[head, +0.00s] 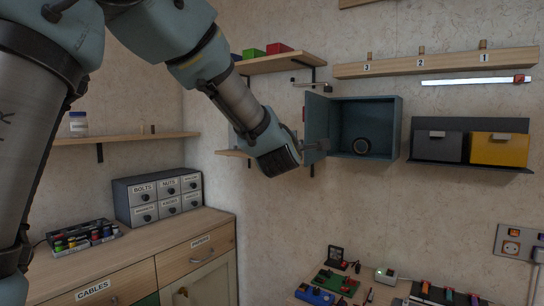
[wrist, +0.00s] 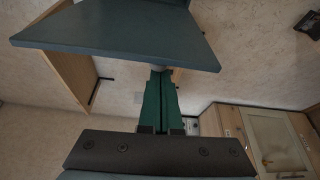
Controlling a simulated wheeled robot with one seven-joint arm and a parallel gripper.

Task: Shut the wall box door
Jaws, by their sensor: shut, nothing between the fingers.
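In the wrist view the door (wrist: 120,32) is a large dark panel across the top. My gripper (head: 324,146) is shut and empty, at the lower part of the door. In the wrist view its green fingers (wrist: 160,76) reach up to the panel's lower edge. I cannot tell whether they touch it.
A shelf (head: 270,65) with colored boxes is up left of the box. A numbered rail (head: 440,62) runs above right. Grey (head: 437,150) and yellow (head: 499,151) bins hang to the right. Below is a worktable with small items. The space before the box's opening looks clear.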

